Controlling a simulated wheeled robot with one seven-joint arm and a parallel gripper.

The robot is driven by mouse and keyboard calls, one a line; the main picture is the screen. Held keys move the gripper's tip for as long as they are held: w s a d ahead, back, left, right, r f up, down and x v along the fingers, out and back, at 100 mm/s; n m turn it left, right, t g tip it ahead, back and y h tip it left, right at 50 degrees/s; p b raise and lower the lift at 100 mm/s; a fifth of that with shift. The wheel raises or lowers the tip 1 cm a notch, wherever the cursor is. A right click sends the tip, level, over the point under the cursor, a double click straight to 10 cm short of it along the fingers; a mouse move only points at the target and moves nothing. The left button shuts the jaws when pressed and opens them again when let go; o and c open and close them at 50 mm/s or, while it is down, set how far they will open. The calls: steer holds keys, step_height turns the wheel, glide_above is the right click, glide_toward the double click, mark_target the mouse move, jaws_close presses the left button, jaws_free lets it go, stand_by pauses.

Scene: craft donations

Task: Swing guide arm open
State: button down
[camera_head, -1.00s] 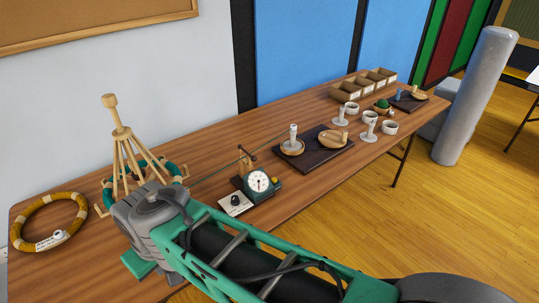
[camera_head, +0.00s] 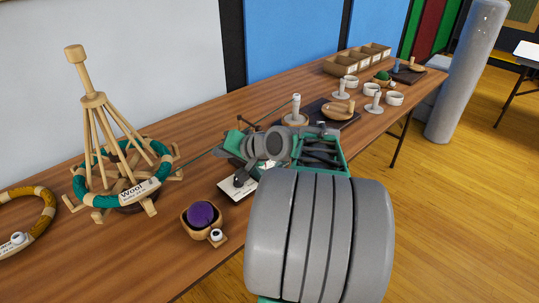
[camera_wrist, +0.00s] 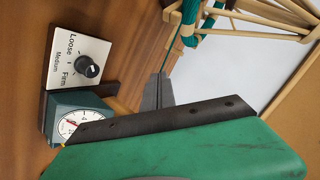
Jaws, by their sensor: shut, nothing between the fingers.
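My gripper (camera_wrist: 158,92) shows in the wrist view as grey fingertips closed together with nothing between them, beyond my green housing. The dial box (camera_wrist: 68,118), dark green with a round white dial, is left of the fingertips. A white plate with a tension knob (camera_wrist: 87,67) adjoins it. In the head view my arm hides the dial box, and the knob plate (camera_head: 238,190) shows partly.
A wooden yarn swift (camera_head: 95,102) with a teal wool skein stands left. A bowl with a purple ball (camera_head: 202,216) is near the table's front edge. A dark tray (camera_head: 345,121), white cups (camera_head: 394,98) and cardboard boxes (camera_head: 341,68) stand farther along the table.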

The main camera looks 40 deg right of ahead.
mark_target(249, 123)
steer(key=s+d+m+t+b, duration=0.1)
steer(key=d, duration=0.3)
steer(key=s+d+f+m+t+h+b, duration=0.1)
steer(key=s+d+m+t+b, duration=0.1)
steer(key=d, duration=0.3)
steer(key=s+d+m+t+h+b, duration=0.1)
steer(key=d+m, duration=0.1)
steer(key=d, duration=0.2)
steer(key=shift+s+d+f+t, duration=0.15)
steer(key=shift+s+f+t, duration=0.1)
steer(key=shift+f+t, duration=0.05)
steer(key=s+d+r+m+t+h+b, duration=0.2)
steer(key=s+d+r+m, duration=0.1)
steer(key=s+d, duration=0.3)
steer(key=w, duration=0.3)
steer(key=w+a, duration=0.1)
steer(key=w, duration=0.2)
steer(key=w+a+b, duration=0.1)
steer(key=w, duration=0.2)
steer(key=shift+w+a+f, duration=0.15)
steer(key=shift+w+a, duration=0.1)
steer(key=shift+w, duration=0.05)
steer(key=shift+a, duration=0.25)
steer(key=shift+s+p, duration=0.15)
steer(key=shift+p, duration=0.15)
